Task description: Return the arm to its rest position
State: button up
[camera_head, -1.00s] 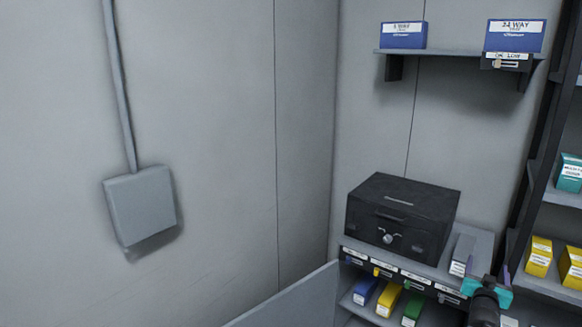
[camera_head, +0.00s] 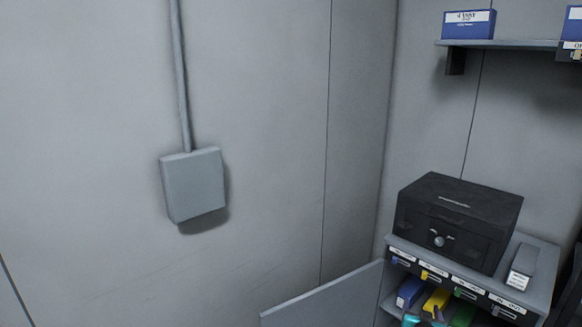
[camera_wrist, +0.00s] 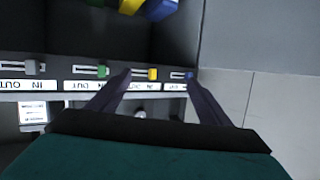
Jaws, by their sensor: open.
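My gripper (camera_wrist: 158,78) is open, with two dark fingers spread and nothing between them. In the wrist view the fingers lie across the labelled front edge (camera_wrist: 45,86) of a cabinet, which appears upside down. I cannot tell whether they touch it. In the head view only a teal and dark part of my arm end shows at the bottom edge, in front of the cabinet's lower shelf. The rest of my arm is out of view.
A black case (camera_head: 458,222) and a small grey-white box (camera_head: 521,267) stand on the cabinet. Blue (camera_head: 410,291), yellow (camera_head: 437,301) and green boxes sit below. An open door panel (camera_head: 325,298) juts left. A grey wall box (camera_head: 193,187) hangs on the wall.

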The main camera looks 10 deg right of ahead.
jog(key=s+a+f+n+g+y+b, duration=0.1)
jog(key=a+f+n+g+y+b, duration=0.15)
jog(key=a+f, duration=1.3)
jog(key=s+a+f+g+y+b, duration=0.1)
jog(key=s+a+f+g+y, duration=0.25)
jog(key=s+a+f, duration=0.75)
jog(key=s+a+f+n+g+b, duration=0.1)
jog(key=s+a+f+g, duration=0.2)
jog(key=s+a+f, duration=0.3)
jog(key=s+a+f+n+g, duration=0.2)
jog(key=s+a+f+g, duration=0.25)
jog(key=s, duration=0.45)
jog(key=s+r+g+y, duration=0.1)
jog(key=s+g, duration=0.3)
jog(key=s, duration=0.8)
jog(key=shift+s+a+r+n+g, duration=0.15)
jog(key=shift+a+r+n+g, duration=0.25)
jog(key=shift+r, duration=0.25)
